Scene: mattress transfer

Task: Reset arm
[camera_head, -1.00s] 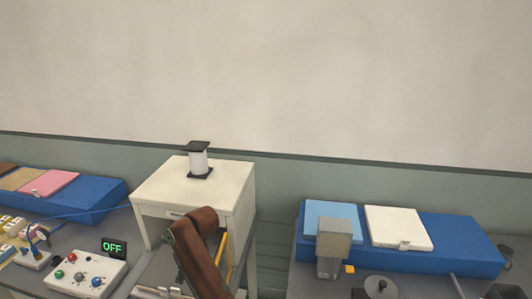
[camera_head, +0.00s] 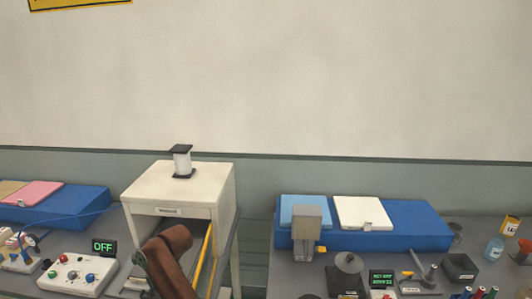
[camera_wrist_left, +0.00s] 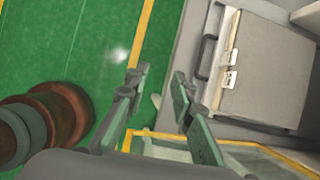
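My left gripper (camera_wrist_left: 155,85) shows in the left wrist view with its two fingers apart and nothing between them. My right gripper is not in either view.
A white spool (camera_head: 182,162) stands on the cabinet. A control box (camera_head: 74,275) and an OFF display (camera_head: 103,247) are on the left. Blue slabs (camera_head: 425,228) carry pads on both sides. Bottles and small tools crowd the right bench. A gap separates the cabinet from that bench.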

